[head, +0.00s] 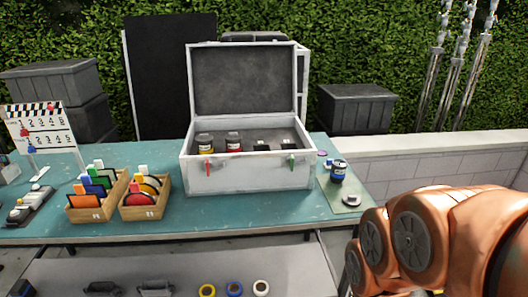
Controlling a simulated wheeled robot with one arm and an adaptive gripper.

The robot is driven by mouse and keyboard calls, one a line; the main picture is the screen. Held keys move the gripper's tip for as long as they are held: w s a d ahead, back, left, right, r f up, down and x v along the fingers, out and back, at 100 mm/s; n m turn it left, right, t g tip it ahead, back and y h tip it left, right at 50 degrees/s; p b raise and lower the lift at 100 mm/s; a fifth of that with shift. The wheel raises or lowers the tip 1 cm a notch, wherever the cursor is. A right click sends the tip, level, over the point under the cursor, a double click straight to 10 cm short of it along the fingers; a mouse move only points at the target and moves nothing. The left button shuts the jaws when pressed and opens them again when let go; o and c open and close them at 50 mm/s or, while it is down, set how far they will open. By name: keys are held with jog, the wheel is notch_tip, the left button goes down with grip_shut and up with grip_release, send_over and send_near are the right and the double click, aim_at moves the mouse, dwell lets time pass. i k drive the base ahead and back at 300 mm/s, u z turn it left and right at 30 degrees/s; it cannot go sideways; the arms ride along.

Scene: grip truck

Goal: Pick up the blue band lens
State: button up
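The blue band lens (338,171) is a small dark cylinder with a blue band. It stands upright on a pale green mat (345,187) at the right end of the teal table, just right of the open case. My orange arm fills the lower right of the head view, but my gripper is out of view. Nothing hides the lens from this camera.
An open white case (248,178) holds a yellow-banded lens (205,145), a red-banded lens (233,143) and dark items. A small round white-topped object (351,199) sits on the mat. Wooden filter boxes (145,211) and a clapperboard (45,130) stand left.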

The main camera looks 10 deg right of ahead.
aim_at(338, 169)
jog(key=z, duration=1.1)
jog(key=i, duration=1.4)
jog(key=u, duration=2.35)
